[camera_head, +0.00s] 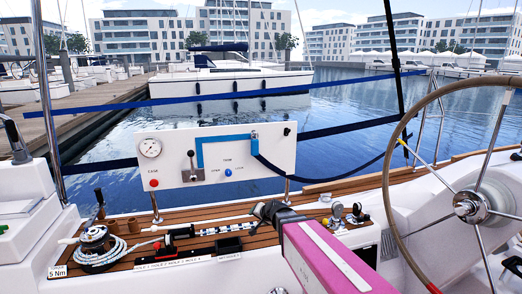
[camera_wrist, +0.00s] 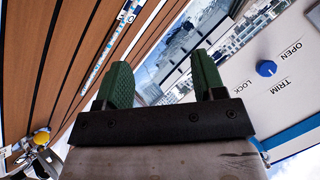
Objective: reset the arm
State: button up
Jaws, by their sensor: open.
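My gripper (camera_head: 268,208) hangs over the wooden deck in front of the white panel, at the end of my pink arm in the head view. In the wrist view my gripper (camera_wrist: 162,78) shows two green fingers spread apart with nothing between them. The fingertips touch nothing that I can see. In the head view the gripper is small and dark, so its fingers are hard to make out there.
The white panel (camera_head: 222,176) carries a gauge, a lever and a blue knob (camera_head: 228,172); the knob also shows in the wrist view (camera_wrist: 266,68). A rope-wound winch (camera_head: 95,247) stands left, a steering wheel (camera_head: 470,207) right. Small fittings (camera_head: 347,213) sit right of my gripper.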

jog(key=s+d+f+n+g+h, duration=0.1)
jog(key=s+d+f+g+h, duration=0.1)
jog(key=s+d, duration=0.6)
jog(key=s+d+f+n+g+h, duration=0.2)
jog(key=s+d+f+g, duration=0.3)
jog(key=d, duration=0.7)
jog(key=s+g+h, duration=0.1)
jog(key=s+g, duration=0.1)
jog(key=s, duration=0.2)
jog(key=shift+f+n, duration=0.25)
jog(key=shift+n, duration=0.05)
